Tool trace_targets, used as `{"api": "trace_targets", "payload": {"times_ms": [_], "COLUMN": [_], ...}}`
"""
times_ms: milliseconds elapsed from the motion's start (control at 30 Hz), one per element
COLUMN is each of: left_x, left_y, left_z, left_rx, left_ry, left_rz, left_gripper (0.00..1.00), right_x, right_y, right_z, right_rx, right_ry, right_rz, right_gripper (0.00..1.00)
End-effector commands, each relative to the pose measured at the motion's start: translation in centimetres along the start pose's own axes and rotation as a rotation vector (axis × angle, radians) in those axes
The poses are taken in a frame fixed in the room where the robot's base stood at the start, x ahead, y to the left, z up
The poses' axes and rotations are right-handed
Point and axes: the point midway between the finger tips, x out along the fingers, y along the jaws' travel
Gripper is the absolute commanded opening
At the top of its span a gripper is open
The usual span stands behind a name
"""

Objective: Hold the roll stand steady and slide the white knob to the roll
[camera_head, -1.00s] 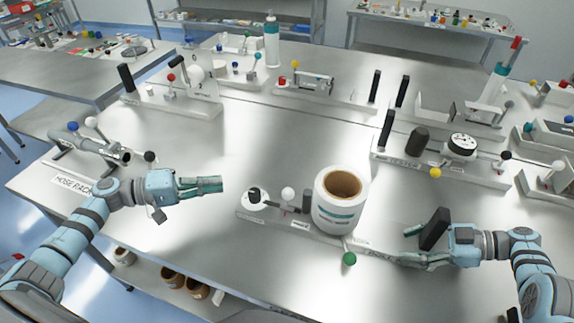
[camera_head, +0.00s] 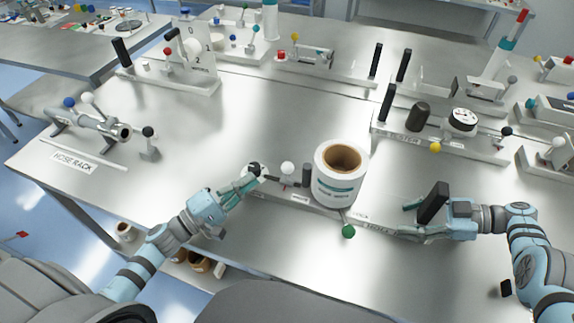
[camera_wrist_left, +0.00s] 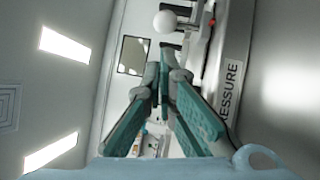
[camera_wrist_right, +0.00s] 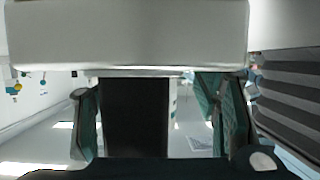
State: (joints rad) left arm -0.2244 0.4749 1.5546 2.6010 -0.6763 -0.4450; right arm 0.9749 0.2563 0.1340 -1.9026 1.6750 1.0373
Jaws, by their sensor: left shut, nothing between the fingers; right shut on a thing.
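The roll stand is a long pale base (camera_head: 298,199) at the front middle of the table. It bears a large white roll with a brown core (camera_head: 341,190). The white knob (camera_head: 287,168) stands left of the roll, apart from it, with a dark upright block between them. It also shows in the left wrist view (camera_wrist_left: 165,22). My left gripper (camera_head: 254,175) is shut and empty at the stand's left end, left of the knob, partly covering the dial there. My right gripper (camera_head: 414,219) is shut on the black upright handle (camera_head: 433,203) at the stand's right end; it fills the right wrist view (camera_wrist_right: 135,117).
A green ball (camera_head: 348,232) sticks out in front of the roll. A hose rack (camera_head: 95,122) stands at the left. A tester with a gauge (camera_head: 462,120) and yellow ball is behind the right gripper. Bare table lies left of and behind the stand.

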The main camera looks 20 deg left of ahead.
Motion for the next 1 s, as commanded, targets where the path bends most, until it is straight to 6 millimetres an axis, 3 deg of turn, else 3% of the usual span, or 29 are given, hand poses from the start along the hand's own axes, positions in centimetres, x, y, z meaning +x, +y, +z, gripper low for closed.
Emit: {"api": "trace_targets", "payload": {"times_ms": [100,300,700,1000], "left_x": [2.4,4.8,5.3,6.5], "left_y": [0.0,-0.1,-0.1,-0.2], "left_z": [0.0,0.0,0.1,1.6], "left_rx": [0.000,0.000,0.000,0.001], "left_ry": [-0.001,-0.001,-0.002,-0.004], "left_rz": [0.004,0.000,-0.002,0.001], "left_gripper": [0.00,0.00,0.00,0.00], "right_x": [0.1,0.1,0.1,0.1], "right_y": [-0.2,-0.2,-0.2,-0.2], "right_z": [0.7,0.7,0.7,0.6], "right_rx": [0.012,0.012,0.012,0.011], "right_ry": [-0.011,-0.011,-0.011,-0.011], "right_rz": [0.000,0.000,0.000,-0.001], "right_gripper": [0.00,0.00,0.00,0.00]}}
